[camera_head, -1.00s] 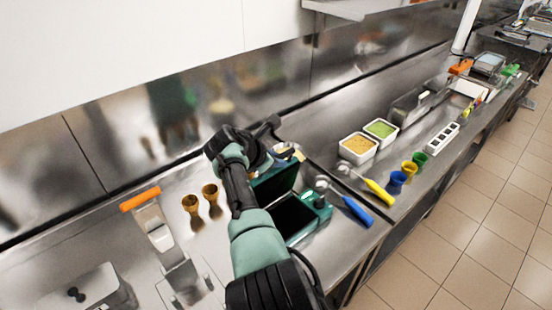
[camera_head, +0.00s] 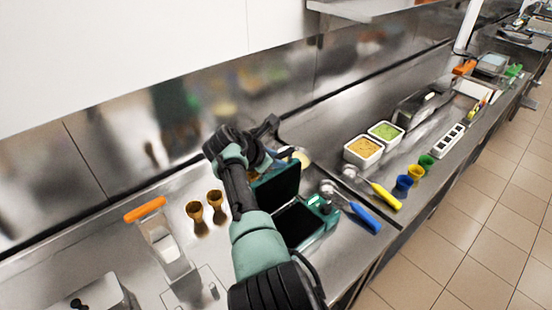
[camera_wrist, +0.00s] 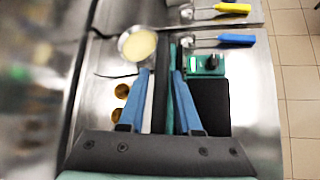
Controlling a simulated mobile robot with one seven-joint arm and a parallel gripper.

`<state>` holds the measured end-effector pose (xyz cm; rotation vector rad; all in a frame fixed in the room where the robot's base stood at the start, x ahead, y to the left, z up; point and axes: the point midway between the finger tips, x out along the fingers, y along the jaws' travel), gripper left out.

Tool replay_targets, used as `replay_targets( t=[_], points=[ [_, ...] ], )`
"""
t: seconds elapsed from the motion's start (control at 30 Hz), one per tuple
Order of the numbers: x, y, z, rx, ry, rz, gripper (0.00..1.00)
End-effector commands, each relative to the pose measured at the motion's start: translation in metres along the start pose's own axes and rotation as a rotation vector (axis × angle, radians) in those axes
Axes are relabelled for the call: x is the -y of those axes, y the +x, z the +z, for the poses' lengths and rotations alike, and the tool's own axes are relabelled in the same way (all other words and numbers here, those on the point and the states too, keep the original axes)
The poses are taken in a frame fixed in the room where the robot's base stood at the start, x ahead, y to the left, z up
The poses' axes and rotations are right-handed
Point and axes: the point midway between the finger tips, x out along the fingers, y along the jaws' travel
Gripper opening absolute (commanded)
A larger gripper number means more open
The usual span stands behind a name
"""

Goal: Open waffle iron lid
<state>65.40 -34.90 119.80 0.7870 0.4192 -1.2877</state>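The waffle iron is a green box with a dark inside, and its base (camera_head: 298,224) sits on the steel counter in the head view. Its lid (camera_head: 277,187) stands raised at the back of the base. In the wrist view the base (camera_wrist: 210,108) lies right of my gripper, and the lid (camera_wrist: 168,105) shows edge-on between the fingers. My gripper (camera_wrist: 163,72) has its two blue fingers apart, with a gap on the lid's left side. In the head view my arm hides part of the lid, and the fingertips are not clear.
A bowl of pale batter (camera_wrist: 138,46) stands beyond the left finger. Two brown cups (camera_head: 206,207) stand left of my arm. A blue-handled scoop (camera_head: 358,212) and a yellow-handled scoop (camera_head: 380,192) lie to the right. Two white food tubs (camera_head: 363,150) stand behind them.

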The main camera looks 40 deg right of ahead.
Motion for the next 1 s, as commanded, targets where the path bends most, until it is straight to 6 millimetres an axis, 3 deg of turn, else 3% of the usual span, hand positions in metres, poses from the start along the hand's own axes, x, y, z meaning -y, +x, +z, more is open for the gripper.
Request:
replay_targets(
  t=[0.1,0.53,1.0],
  points=[
    [0.0,0.0,0.0,0.001,-0.001,-0.001,0.5],
    [0.0,-0.006,0.001,0.002,-0.001,-0.002,0.5],
    [0.0,-0.059,-0.001,0.001,-0.001,0.001,0.5]
  ],
)
